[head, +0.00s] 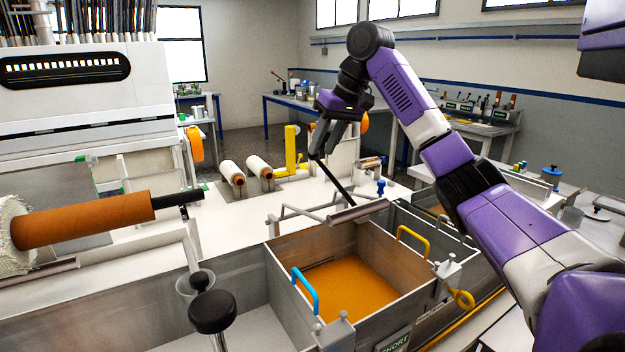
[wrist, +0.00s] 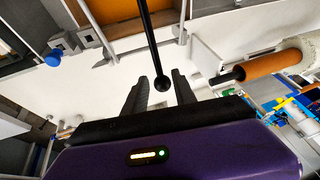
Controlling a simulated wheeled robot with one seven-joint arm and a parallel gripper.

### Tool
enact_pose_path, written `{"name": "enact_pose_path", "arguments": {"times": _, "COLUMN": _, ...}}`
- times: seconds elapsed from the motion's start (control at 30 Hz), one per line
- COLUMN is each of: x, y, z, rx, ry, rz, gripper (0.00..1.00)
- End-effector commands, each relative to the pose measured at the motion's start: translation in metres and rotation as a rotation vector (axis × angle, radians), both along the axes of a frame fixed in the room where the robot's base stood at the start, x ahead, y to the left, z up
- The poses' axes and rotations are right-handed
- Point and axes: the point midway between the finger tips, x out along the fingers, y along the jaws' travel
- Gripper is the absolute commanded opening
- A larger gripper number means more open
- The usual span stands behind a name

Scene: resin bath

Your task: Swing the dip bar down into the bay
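The dip bar is a grey bar (head: 358,211) lying across the back edge of the metal bath. A thin black lever (head: 336,181) slants up and left from it. In the wrist view the lever (wrist: 150,40) ends in a black ball knob (wrist: 161,84). My gripper (head: 318,150) is at the lever's upper end. In the wrist view its two fingers (wrist: 160,92) are open, with the knob between their tips and gaps showing on both sides. The bay is a square metal tank (head: 386,318) holding orange resin. The wrist view shows part of the resin (wrist: 110,10).
A blue handle (head: 306,290) and a yellow handle (head: 412,240) stand on the tank's rims. A black round knob (head: 212,312) stands at the front left. An orange roller (head: 85,220) juts in from the left. White rolls (head: 259,167) lie on the deck behind.

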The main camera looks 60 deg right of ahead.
Motion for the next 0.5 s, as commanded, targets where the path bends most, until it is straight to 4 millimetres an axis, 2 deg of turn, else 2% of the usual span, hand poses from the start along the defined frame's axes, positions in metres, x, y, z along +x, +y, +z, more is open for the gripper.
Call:
{"name": "enact_pose_path", "arguments": {"times": 0.17, "x": 0.006, "y": 0.0, "z": -0.015, "rx": 0.001, "ry": 0.002, "rz": -0.001, "gripper": 0.33}}
{"name": "enact_pose_path", "arguments": {"times": 0.5, "x": 0.027, "y": -0.002, "z": -0.06, "rx": 0.001, "ry": 0.002, "rz": -0.001, "gripper": 0.33}}
